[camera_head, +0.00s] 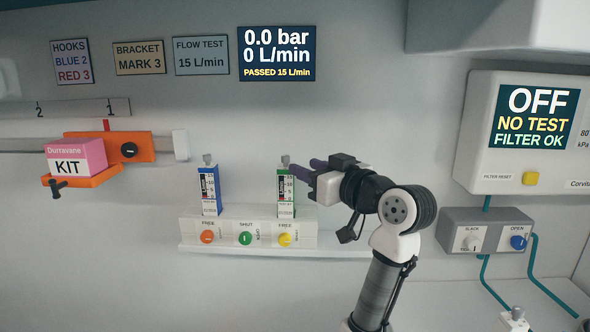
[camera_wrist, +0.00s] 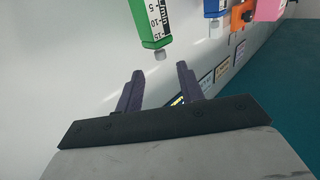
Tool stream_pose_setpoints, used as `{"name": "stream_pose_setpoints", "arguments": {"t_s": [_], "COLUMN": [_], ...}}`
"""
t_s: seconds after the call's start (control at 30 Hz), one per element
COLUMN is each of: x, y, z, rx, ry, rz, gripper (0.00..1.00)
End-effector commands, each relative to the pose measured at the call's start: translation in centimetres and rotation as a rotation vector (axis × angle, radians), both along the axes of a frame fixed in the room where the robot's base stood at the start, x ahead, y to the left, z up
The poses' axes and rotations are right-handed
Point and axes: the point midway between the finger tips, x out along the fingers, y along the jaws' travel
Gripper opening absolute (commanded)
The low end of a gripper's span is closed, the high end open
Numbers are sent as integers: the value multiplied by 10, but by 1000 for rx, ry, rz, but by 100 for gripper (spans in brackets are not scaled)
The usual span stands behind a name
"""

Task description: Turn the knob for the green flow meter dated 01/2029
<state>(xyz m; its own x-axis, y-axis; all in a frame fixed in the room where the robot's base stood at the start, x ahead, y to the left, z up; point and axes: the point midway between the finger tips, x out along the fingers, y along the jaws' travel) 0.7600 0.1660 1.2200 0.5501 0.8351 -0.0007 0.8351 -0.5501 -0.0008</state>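The green flow meter (camera_head: 286,192) stands upright at the right of a white wall shelf, with a small grey knob (camera_head: 286,160) on top. Its date is too small to read. In the wrist view the green meter (camera_wrist: 149,18) appears upside down, with its grey knob (camera_wrist: 160,55) lying just beyond my fingertips and roughly between their lines. My gripper (camera_head: 304,168) is just right of the meter's top, with purple fingers pointing left. In the wrist view the fingers (camera_wrist: 160,72) are apart with nothing between them. I see no contact with the knob.
A blue flow meter (camera_head: 208,190) with its own grey knob stands to the left. Orange, green and yellow dials (camera_head: 245,238) sit on the panel below. An orange bracket (camera_head: 108,148) with a pink kit box (camera_head: 77,158) is farther left. A control box (camera_head: 487,231) is at right.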

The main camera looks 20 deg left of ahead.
Motion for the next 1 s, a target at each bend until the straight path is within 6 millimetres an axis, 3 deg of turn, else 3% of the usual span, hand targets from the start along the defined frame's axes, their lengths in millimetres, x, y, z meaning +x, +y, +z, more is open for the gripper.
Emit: {"name": "stream_pose_setpoints", "arguments": {"t_s": [0.2,0.5,0.83,0.93,1.0], "x": [-26,-40,-40,-39,-40], "y": [-40,-61,-59,-42,-18], "z": [-2,0,1,3,8], "rx": [0,1,3,31,71], "ry": [-2,-1,-3,-26,-63], "rz": [-4,-1,-1,-14,-31], "gripper": [38,38,38,38,38]}}
